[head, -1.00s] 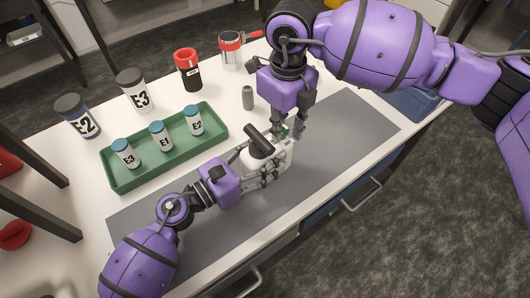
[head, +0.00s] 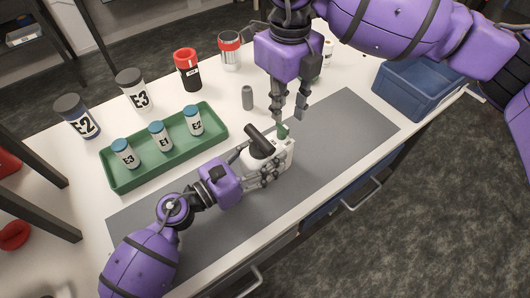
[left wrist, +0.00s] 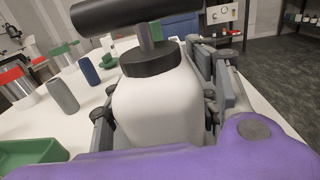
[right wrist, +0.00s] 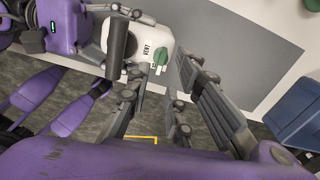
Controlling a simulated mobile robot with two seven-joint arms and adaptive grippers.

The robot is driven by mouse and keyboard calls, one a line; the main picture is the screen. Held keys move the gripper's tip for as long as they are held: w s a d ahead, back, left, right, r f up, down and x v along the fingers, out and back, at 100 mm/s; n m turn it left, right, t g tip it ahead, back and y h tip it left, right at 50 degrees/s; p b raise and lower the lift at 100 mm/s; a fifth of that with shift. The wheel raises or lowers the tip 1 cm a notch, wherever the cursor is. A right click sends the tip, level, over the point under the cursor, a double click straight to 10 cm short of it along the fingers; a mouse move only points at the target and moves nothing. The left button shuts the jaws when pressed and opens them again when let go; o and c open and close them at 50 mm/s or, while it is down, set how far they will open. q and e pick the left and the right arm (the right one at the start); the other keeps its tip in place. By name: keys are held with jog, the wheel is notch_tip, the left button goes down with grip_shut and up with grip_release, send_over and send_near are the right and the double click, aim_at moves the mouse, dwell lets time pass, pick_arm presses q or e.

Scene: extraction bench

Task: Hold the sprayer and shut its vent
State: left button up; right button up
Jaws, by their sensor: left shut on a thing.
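The sprayer (head: 282,158) is a white bottle with a black pump handle (head: 259,139), upright on the grey mat. Its white body fills the middle of the left wrist view (left wrist: 158,108). My left gripper (head: 268,172) is shut on the body from the side.
A green tray (head: 165,163) with several small labelled bottles stands to the left. A grey cylinder (head: 247,98) stands behind the sprayer. Larger jars, such as E3 (head: 134,90), line the back. A blue bin (head: 412,90) stands at the right. The mat's right part is clear.

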aim_at(245, 168)
pick_arm(q)
jog(key=o, duration=1.5)
jog(key=shift+s, duration=0.1)
jog(key=v, duration=0.7)
jog(key=shift+a, duration=0.15)
jog(key=shift+s, duration=0.1)
